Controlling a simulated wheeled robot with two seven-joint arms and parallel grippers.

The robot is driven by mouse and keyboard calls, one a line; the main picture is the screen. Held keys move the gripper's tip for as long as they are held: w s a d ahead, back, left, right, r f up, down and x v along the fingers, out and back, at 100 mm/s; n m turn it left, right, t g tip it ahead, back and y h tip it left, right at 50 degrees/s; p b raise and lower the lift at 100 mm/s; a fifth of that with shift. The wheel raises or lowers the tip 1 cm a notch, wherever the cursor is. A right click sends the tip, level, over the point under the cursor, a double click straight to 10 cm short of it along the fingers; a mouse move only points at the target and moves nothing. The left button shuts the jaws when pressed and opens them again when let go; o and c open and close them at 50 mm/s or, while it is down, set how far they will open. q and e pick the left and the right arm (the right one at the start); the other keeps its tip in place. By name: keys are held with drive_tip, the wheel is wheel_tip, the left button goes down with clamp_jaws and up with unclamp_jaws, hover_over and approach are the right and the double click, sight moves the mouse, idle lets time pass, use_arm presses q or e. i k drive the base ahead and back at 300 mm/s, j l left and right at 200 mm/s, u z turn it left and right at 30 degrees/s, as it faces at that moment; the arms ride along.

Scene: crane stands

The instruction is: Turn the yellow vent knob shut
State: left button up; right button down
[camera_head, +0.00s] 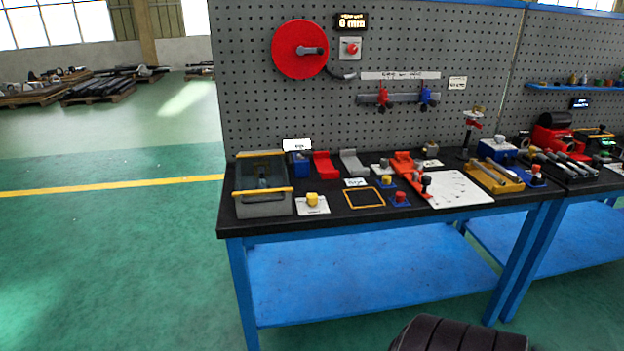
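A yellow knob (312,199) stands on a white plate (313,209) near the front left of the black bench top. The plate has small lettering on its front, too small to read for certain. I cannot tell from the picture how far either knob is turned. Neither of my grippers is in view, and nothing touches the knobs.
A grey toolbox (263,208) with yellow handles stands just left of the white plate. A yellow-edged frame (364,198) and a red knob (401,197) lie to its right. A pegboard (250,70) with a red reel (300,49) rises behind. Open floor lies left.

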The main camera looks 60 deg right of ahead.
sight(312, 198)
drive_tip(key=z, duration=1.75)
drive_tip(key=i+j, duration=0.25)
drive_tip(key=i, duration=0.05)
